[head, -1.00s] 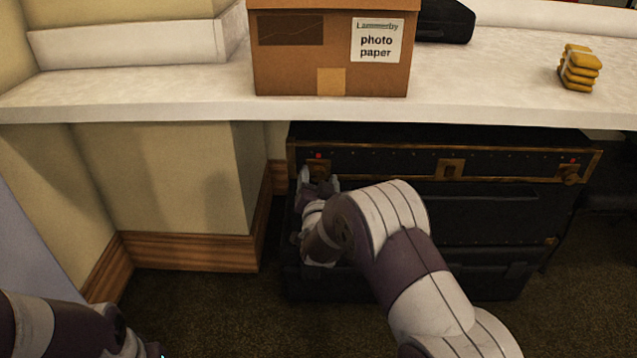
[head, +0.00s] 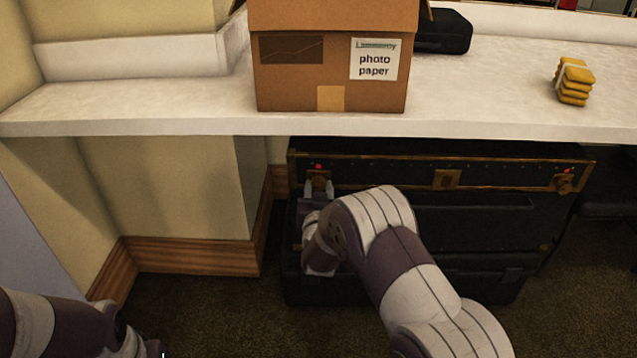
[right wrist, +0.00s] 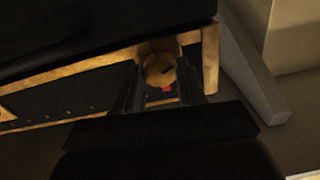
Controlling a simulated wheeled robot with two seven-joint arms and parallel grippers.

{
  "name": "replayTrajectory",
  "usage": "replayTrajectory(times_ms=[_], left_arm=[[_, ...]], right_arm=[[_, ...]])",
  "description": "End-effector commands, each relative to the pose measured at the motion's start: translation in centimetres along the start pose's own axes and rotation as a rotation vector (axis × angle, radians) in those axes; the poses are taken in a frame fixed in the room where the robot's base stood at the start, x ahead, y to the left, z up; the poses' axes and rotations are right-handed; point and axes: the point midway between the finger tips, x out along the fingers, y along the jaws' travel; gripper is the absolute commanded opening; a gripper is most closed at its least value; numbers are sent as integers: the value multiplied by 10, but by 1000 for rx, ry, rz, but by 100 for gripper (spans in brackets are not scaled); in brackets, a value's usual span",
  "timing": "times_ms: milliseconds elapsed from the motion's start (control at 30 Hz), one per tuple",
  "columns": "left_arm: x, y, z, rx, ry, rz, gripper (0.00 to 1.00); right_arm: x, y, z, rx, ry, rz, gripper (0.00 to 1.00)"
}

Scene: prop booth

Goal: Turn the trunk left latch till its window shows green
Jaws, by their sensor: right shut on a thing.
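The black trunk (head: 400,172) with brass edging stands under the counter. Its left latch (head: 318,177) is a brass knob on the upper left front, with a small red window above it. My right gripper (head: 319,190) is shut on this latch, one finger on each side. In the right wrist view the round latch (right wrist: 159,70) sits between the fingers (right wrist: 159,85), with its red window beside it. The right latch (head: 563,183) also has a red window. My left arm shows at lower left, but its gripper is out of view.
The white counter (head: 180,120) overhangs the trunk closely. On it stand a cardboard photo paper box (head: 330,65), a black case (head: 445,32) and a banded yellow stack (head: 573,82). A beige wall (head: 180,190) juts out left of the trunk.

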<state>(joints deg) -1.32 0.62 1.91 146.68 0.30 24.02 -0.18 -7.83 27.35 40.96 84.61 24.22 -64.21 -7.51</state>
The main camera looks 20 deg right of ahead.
Motion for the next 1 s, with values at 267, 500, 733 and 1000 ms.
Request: replayTrajectory(times_ms=[267, 500, 733, 1000], left_arm=[[-32, 0, -4, 0, 0, 0, 0], [-53, 0, -6, 0, 0, 0, 0], [-71, 0, -8, 0, 0, 0, 0], [-86, 0, -10, 0, 0, 0, 0]], right_arm=[[-1, -1, -4, -261, -13, 3, 9], [-1, -1, -4, -489, -22, 6, 9], [-1, -1, -3, -703, -29, 9, 9], [-1, -1, -2, -915, -38, 13, 9]])
